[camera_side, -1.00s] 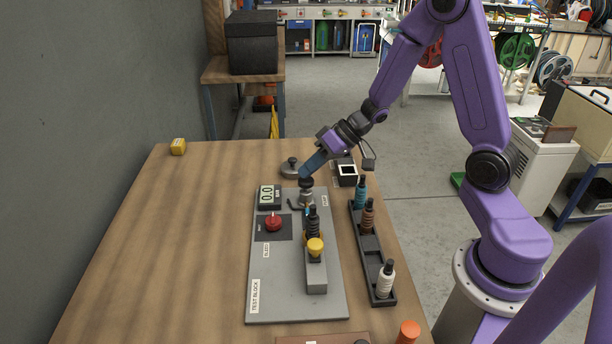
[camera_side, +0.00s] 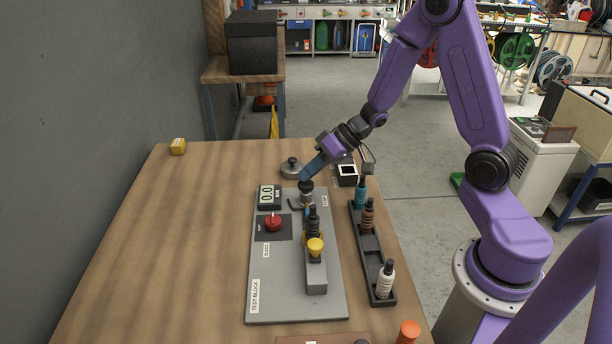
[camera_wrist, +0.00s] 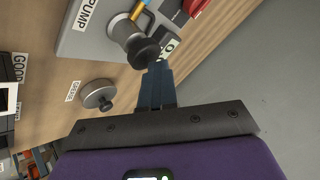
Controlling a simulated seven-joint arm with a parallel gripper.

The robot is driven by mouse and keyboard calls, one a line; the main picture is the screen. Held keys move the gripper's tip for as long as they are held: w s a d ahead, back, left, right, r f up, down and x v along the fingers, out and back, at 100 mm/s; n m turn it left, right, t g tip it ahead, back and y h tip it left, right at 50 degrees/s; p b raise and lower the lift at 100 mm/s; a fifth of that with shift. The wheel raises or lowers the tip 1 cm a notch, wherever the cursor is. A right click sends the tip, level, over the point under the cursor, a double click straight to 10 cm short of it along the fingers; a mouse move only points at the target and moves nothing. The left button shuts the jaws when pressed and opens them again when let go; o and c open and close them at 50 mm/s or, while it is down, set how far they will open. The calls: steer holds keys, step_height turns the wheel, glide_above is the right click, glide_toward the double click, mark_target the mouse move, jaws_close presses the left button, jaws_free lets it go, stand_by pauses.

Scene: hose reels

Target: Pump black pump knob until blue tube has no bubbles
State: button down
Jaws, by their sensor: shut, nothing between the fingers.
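The black pump knob (camera_side: 306,186) tops a metal pump body at the far end of the grey test block (camera_side: 275,305). In the wrist view the black knob (camera_wrist: 145,53) is just beyond my fingertips, beside the PUMP label. My gripper (camera_side: 304,180) points down at the knob from above, fingers shut and empty. The shut fingertips (camera_wrist: 158,68) are at the knob's edge, touching or nearly so; I cannot tell which. A small blue piece, perhaps the tube, shows by the pump in the wrist view (camera_wrist: 148,3); bubbles cannot be made out.
A display (camera_side: 267,196) reads 0.0. A red knob (camera_side: 273,222) and a yellow-capped part (camera_side: 315,246) sit on the block. A bottle rack (camera_side: 371,250) stands right of it. A grey lidded disc (camera_side: 291,168) lies behind.

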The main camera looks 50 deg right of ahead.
mark_target(310, 182)
stand_by(0.3)
steer(key=shift+r, duration=1.65)
step_height(310, 182, up, 5)
stand_by(0.5)
